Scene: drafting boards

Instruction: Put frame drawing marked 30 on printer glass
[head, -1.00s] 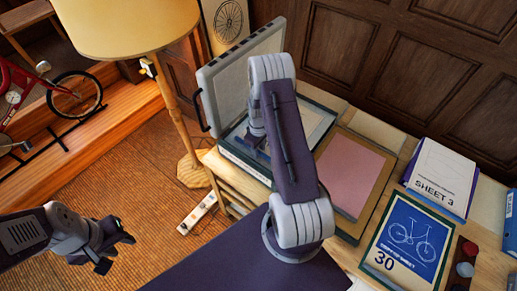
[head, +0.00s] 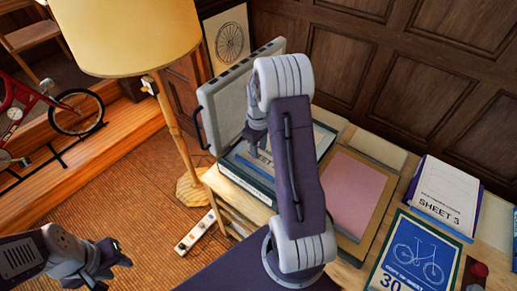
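The frame drawing marked 30 (head: 414,256) is a blue sheet with a white bicycle, lying flat at the right front of the table; its lower edge is cut off. The printer (head: 244,170) stands at the table's left end with its grey lid (head: 227,102) raised. Its glass is partly hidden behind my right arm. My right gripper (head: 256,150) is over the printer, in front of the open lid; whether its fingers are open or hold anything is not clear. My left gripper (head: 118,262) hangs over the floor at lower left, away from the table, with its fingers apart and empty.
A pink board (head: 352,195) lies between the printer and the drawing. A stack labelled SHEET 3 (head: 444,196) sits behind the drawing. A red-capped jar (head: 479,270) is at the right. A floor lamp (head: 128,38) stands left of the printer.

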